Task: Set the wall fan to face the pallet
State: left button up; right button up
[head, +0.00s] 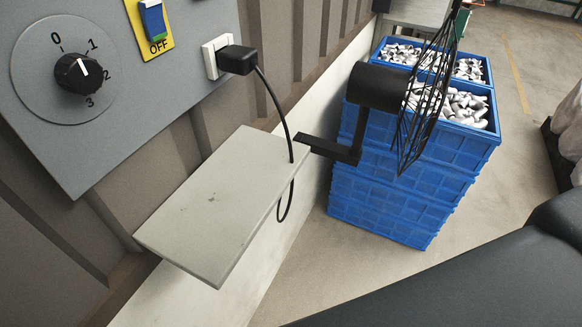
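The black wall fan sits on a bracket arm beyond the pale shelf. Its motor housing (378,88) is on the wall side, and its wire cage (425,95) is seen nearly edge-on, turned toward the right of the picture. A dark base with pale, wrapped or sack-like goods (571,128) is cut off at the right edge; I cannot tell for certain that it is the pallet. Neither gripper is in view. A large dark arm link, likely mine, crosses the lower right.
Blue crates (395,210) of metal castings stand stacked behind and below the fan. The pale shelf (220,195) juts from the wall.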

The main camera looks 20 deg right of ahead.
aim_at(381, 89)
jog(key=z, duration=1.45)
jog(key=l+u, duration=0.15)
jog(key=u, duration=0.35)
jog(key=i+l+u, duration=0.1)
jog(key=u, duration=0.35)
jog(key=l+u, duration=0.25)
jog(key=l, duration=0.2)
jog(key=l+u, duration=0.25)
jog(key=l, duration=0.25)
jog(key=l+u, duration=0.1)
jog(key=l, duration=0.8)
jog(key=i+l, duration=0.1)
jog(key=l, duration=0.15)
